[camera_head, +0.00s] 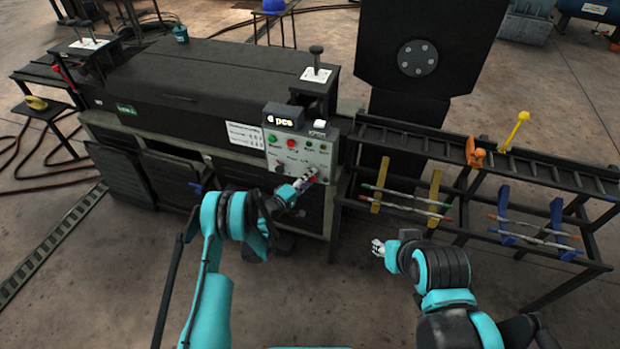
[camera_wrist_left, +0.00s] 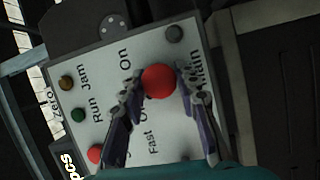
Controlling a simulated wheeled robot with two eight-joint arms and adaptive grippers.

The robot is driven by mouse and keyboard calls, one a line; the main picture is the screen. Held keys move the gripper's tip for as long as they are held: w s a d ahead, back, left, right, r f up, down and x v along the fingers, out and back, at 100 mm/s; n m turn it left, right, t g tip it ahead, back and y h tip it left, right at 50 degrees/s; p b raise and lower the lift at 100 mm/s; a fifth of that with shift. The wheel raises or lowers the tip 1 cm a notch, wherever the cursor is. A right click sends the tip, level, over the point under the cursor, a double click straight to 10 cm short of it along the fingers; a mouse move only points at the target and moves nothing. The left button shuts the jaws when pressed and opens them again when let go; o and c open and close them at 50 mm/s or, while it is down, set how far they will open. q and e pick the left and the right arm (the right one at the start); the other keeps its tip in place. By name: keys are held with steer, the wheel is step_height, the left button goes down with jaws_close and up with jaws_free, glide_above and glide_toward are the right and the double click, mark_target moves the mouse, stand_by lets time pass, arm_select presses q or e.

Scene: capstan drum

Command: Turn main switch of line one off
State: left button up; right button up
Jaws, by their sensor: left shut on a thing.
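The control panel (camera_head: 301,150) of the machine is in the middle of the head view. In the left wrist view the panel (camera_wrist_left: 128,62) appears turned on its side, with the words "On" and "Main" beside a round red knob (camera_wrist_left: 159,82). My left gripper (camera_head: 308,181) is at the lower right part of the panel. In the left wrist view its two fingers (camera_wrist_left: 159,88) are on either side of the red knob, shut on it. The lettering between the fingers is partly hidden. My right gripper (camera_head: 378,247) hangs low, away from the panel, too small to read its fingers.
Other small buttons, including a green one (camera_wrist_left: 78,115) and a red one (camera_wrist_left: 95,153), sit on the panel. A counter display (camera_head: 283,119) stands on top. A rack (camera_head: 400,143) with rods extends right. The floor before the machine is clear.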

arm_select(q)
steer(key=shift+n, duration=0.6)
steer(key=o, duration=1.1)
steer(key=shift+o, duration=0.2)
